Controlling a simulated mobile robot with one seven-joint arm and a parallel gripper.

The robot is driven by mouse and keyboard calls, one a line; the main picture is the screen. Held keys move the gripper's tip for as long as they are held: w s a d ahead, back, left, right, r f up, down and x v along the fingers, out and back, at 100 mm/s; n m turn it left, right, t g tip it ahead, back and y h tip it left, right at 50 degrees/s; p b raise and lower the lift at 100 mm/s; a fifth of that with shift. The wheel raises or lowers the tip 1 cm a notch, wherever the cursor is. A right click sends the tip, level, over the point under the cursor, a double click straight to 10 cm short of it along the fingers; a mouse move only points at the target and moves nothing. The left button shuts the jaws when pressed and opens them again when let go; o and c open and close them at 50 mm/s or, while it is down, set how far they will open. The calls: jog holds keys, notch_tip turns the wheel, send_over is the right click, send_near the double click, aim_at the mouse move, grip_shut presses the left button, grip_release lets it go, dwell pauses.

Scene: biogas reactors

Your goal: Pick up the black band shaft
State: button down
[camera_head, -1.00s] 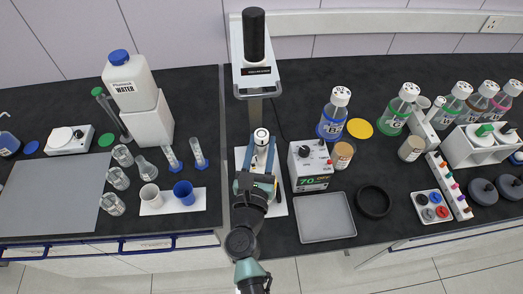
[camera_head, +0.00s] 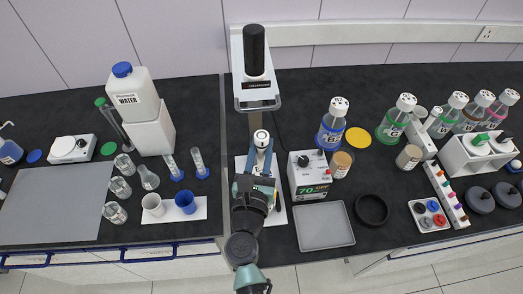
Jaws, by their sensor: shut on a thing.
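My gripper (camera_head: 261,157) is over the white base plate (camera_head: 280,214) of a tall stand, its two blue-grey fingers pointing away from me. It is shut on a slim upright piece with a white, dark-marked top (camera_head: 261,137), which I take to be the black band shaft. The top shows between and just beyond the fingertips; the rest is hidden by the gripper and my arm. Whether its lower end touches the plate cannot be told.
The stand's head (camera_head: 256,92) with a black cylinder (camera_head: 254,48) rises behind the gripper. A grey tray (camera_head: 325,222) lies nearer me. Cups and cylinders stand left.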

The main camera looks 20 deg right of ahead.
notch_tip(320, 180, up, 26)
jog(key=p, duration=0.9)
jog(key=shift+f, duration=0.25)
jog(key=shift+r+p, duration=0.45)
jog(key=shift+p, duration=0.4)
